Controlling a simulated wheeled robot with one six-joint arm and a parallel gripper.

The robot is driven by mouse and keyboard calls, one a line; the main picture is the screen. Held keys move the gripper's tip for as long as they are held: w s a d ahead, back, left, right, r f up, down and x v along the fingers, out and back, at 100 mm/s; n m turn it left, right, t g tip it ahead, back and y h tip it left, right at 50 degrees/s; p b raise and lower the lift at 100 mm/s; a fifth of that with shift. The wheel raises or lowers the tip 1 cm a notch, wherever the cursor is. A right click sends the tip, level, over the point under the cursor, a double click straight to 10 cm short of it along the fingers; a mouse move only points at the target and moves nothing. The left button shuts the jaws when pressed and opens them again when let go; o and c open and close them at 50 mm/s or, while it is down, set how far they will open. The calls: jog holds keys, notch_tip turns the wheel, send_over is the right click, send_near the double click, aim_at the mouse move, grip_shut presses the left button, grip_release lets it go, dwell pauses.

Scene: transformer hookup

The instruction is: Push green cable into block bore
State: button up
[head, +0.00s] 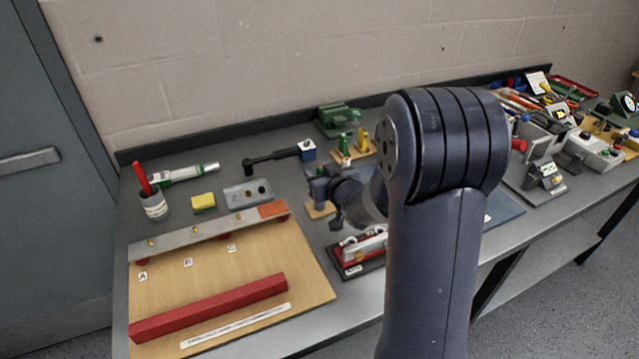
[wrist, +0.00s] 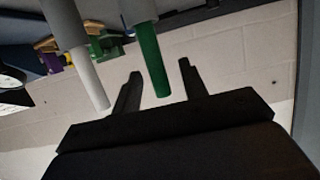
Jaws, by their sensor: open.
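My gripper (head: 338,218) is over the middle of the bench, partly hidden by my own arm in the head view. In the wrist view my gripper (wrist: 158,82) is open, with its two dark fingers apart. The green cable (wrist: 153,62) comes down from a grey sleeve and its end lies between the fingers in the picture. I cannot tell whether it touches either one. A white cable (wrist: 92,82) hangs from another grey sleeve, left of the fingers. I cannot make out the block's bore in either view.
A small wooden base (head: 318,211) is beside my gripper. A red-and-white device (head: 362,247) stands close in front of it. Tools and boxes crowd the right end.

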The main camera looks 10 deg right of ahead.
jog(key=shift+w+f, duration=0.1)
jog(key=shift+w, duration=0.2)
grip_shut()
